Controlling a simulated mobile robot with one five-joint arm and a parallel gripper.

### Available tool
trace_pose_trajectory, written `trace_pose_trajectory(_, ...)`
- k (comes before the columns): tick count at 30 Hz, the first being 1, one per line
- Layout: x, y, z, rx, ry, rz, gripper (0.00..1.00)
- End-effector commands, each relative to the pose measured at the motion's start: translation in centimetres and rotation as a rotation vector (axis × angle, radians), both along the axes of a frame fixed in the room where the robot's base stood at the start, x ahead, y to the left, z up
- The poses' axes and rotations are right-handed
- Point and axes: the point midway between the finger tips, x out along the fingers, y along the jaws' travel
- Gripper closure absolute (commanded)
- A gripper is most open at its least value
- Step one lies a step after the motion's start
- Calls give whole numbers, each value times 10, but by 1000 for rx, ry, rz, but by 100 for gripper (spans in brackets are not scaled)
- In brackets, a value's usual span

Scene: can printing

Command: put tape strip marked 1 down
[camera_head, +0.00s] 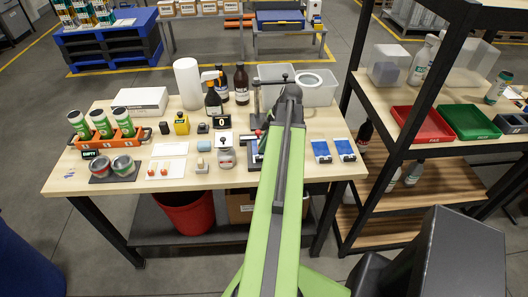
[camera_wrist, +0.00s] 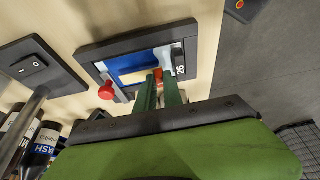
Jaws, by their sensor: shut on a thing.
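My gripper (camera_wrist: 160,90) shows in the wrist view with its two green fingers close together. It is shut on a small orange-red piece (camera_wrist: 158,75), which seems to be the end of the tape strip; no number 1 is readable on it. The fingertips are over a dark-framed plate (camera_wrist: 205,55) with a blue panel (camera_wrist: 130,60) and a pale band across it. I cannot tell whether the strip touches the plate. In the head view my arm hides the gripper and part of the plate.
Two blue-and-white plates (camera_head: 321,151) lie to the right on the table. A jar (camera_head: 226,155), bottles (camera_head: 241,85) and a can rack (camera_head: 108,139) stand left.

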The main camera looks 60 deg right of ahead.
Motion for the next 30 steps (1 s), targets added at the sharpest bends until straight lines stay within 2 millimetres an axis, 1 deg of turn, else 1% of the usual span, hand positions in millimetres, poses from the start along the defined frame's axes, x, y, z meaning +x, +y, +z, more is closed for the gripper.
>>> trace_pose_trajectory(1,0,0,-17,0,0,0,100)
trace_pose_trajectory(8,0,0,-13,0,0,-1,100)
trace_pose_trajectory(13,-1,0,-18,0,0,-1,100)
trace_pose_trajectory(14,-1,0,-16,0,0,-1,85)
trace_pose_trajectory(15,-1,0,-16,0,0,-1,80)
trace_pose_trajectory(25,-1,-1,-14,0,0,-1,80)
trace_pose_trajectory(28,-2,-1,-7,0,0,-2,80)
trace_pose_trajectory(30,-4,-3,1,0,0,-2,80)
